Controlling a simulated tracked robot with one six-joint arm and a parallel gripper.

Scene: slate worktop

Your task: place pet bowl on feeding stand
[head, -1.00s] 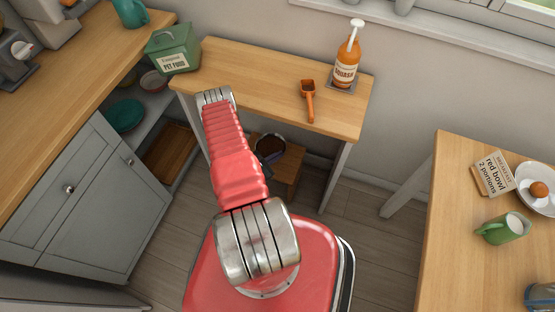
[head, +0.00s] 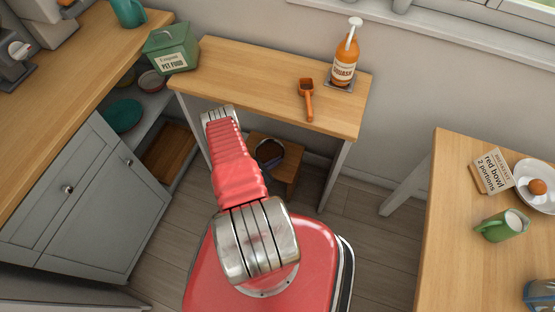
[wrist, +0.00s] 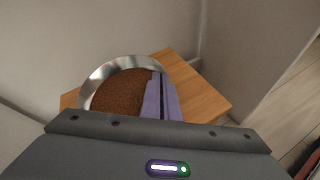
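The pet bowl (head: 269,151) is a round metal bowl of brown food. In the wrist view the bowl (wrist: 93,89) shows its shiny rim and brown fill. The feeding stand (head: 286,169) is a low wooden stand under the side table. In the wrist view the stand's top (wrist: 202,97) shows below and around the bowl. My gripper (wrist: 157,78) has its two purple fingers close together over the bowl's right rim, apparently shut on it. The bowl looks level and at the stand's top; contact underneath is hidden. In the head view my arm partly covers this area.
The side table (head: 260,85) stands above and behind the feeding stand, its legs on either side. A card reading "red bowl 2 portions" (head: 490,171) is on the right table.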

